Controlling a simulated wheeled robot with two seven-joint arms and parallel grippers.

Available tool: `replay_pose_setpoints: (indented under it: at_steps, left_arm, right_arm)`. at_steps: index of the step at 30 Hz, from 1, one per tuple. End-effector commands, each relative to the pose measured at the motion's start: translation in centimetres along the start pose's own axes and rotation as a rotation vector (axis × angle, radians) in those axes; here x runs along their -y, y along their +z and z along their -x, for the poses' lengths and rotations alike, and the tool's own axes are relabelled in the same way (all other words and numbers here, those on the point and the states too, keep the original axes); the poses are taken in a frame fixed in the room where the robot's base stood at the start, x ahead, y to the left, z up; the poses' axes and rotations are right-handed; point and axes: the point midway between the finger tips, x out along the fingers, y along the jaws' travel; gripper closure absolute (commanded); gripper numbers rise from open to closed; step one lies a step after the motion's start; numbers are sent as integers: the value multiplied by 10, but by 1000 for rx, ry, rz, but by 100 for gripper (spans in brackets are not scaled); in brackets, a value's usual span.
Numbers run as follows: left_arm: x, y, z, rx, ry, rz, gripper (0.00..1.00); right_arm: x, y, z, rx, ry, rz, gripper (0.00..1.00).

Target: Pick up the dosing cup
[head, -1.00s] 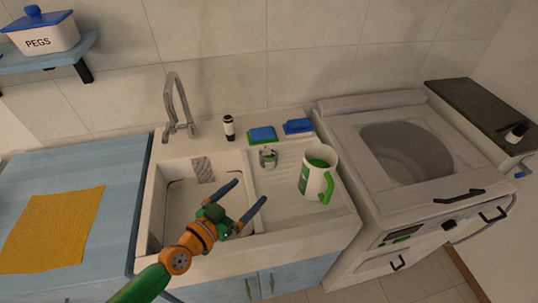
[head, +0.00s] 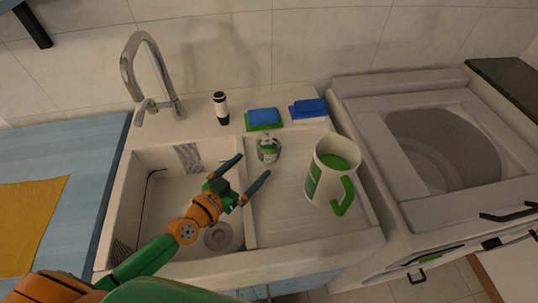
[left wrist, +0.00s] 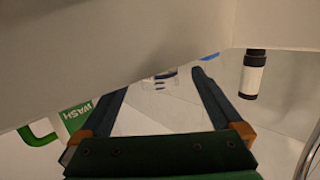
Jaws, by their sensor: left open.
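The dosing cup (head: 268,148) is a small clear cup with green on it. In the left wrist view the cup (left wrist: 162,79) shows ahead between the two fingers, partly hidden by a pale surface. My right gripper is not in view.
A white jug (head: 330,175) with a green handle stands right of the cup. Blue sponges (head: 264,117) lie behind it. A black-and-white bottle (head: 221,108) and the faucet (head: 152,75) stand at the back left. The sink basin (head: 165,215) lies under my arm.

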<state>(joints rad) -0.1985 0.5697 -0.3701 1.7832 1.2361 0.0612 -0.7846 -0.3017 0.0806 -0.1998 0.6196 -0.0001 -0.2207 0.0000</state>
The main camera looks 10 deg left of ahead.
Motion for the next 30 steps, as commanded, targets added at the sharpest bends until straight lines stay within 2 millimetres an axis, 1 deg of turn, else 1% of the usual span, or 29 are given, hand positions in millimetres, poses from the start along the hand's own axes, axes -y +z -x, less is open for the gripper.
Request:
replay_pose_setpoints:
  at_steps: [5,8,9,12,14,19,20,21,23,24,26,27,28,29,30]
  left_arm:
    - [-1,-4,-25,-4,-2,3,0]
    - [-3,-6,-45,-4,0,2,0]
    - [-4,-5,-53,-3,0,2,0]
    - [-4,-4,-67,-2,-1,1,0]
    - [-4,-4,-70,-2,0,0,0]
    - [-4,-4,-70,0,0,0,0]
    - [-4,-4,-70,0,0,0,5]
    - [-4,-4,-70,0,0,0,16]
    - [-4,-4,-70,-1,0,0,32]
    - [-4,-4,-70,-1,0,0,43]
    - [-4,-4,-70,-1,0,0,59]
    - [-4,-4,-70,-1,0,0,70]
    - [-4,-4,-70,-1,0,0,78]
    - [-4,-4,-70,-1,0,0,86]
    - [-4,-5,-70,-2,0,0,86]
  right_arm:
    - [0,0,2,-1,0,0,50]
    - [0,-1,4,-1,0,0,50]
    - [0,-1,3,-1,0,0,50]
    - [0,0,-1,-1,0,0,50]
    - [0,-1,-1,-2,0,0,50]
    - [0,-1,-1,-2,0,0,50]
    - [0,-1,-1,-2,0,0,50]
    - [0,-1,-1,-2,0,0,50]
    - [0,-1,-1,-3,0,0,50]
    - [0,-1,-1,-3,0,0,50]
    - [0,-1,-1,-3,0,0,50]
    - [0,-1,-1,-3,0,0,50]
    - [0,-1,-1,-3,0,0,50]
    - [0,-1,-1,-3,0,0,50]
    - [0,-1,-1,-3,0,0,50]
